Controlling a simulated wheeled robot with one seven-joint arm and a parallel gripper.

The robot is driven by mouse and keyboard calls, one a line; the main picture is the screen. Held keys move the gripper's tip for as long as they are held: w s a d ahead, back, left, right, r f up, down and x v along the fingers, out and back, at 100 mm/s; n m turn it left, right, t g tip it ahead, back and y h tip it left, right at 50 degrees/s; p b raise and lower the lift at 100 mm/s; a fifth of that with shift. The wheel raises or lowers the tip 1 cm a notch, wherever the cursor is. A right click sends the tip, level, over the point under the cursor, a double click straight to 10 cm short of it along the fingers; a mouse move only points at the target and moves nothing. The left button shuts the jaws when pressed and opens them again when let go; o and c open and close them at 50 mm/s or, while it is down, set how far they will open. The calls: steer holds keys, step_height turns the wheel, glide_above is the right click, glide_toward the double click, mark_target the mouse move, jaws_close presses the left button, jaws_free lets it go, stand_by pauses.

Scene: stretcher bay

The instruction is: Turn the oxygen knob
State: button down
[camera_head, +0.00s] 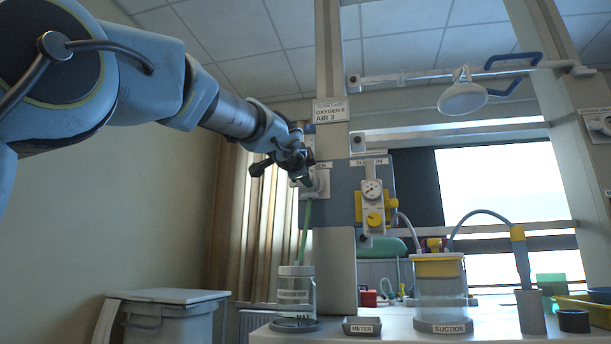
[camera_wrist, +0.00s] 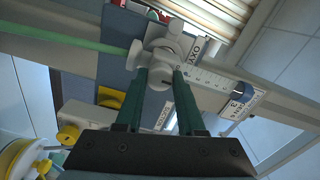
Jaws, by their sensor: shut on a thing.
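The oxygen flowmeter (camera_head: 321,184) is a pale fitting on the grey column, and my gripper partly hides it in the head view. In the wrist view its knob (camera_wrist: 160,78) is a pale round piece between my two green fingers. My gripper (camera_wrist: 160,83) is shut on this knob, with a fingertip on each side. In the head view my gripper (camera_head: 305,180) reaches it from the left. The flowmeter's graduated tube (camera_wrist: 215,80) extends to the right in the wrist view. A green hose (camera_head: 306,225) runs down from the fitting to a clear jar (camera_head: 296,292).
The suction regulator (camera_head: 373,195), with yellow knobs, is mounted right of the oxygen fitting. Below, the counter (camera_head: 385,330) carries a suction canister (camera_head: 440,295), a meter block (camera_head: 362,327) and a grey holder (camera_head: 531,312). A lamp (camera_head: 462,97) hangs at upper right.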

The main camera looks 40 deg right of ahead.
steer(key=c, duration=0.5)
jaws_free()
steer(key=b+v, duration=0.4)
steer(key=v, duration=0.6)
steer(key=shift+s+a, duration=0.2)
steer(key=shift+a, duration=0.15)
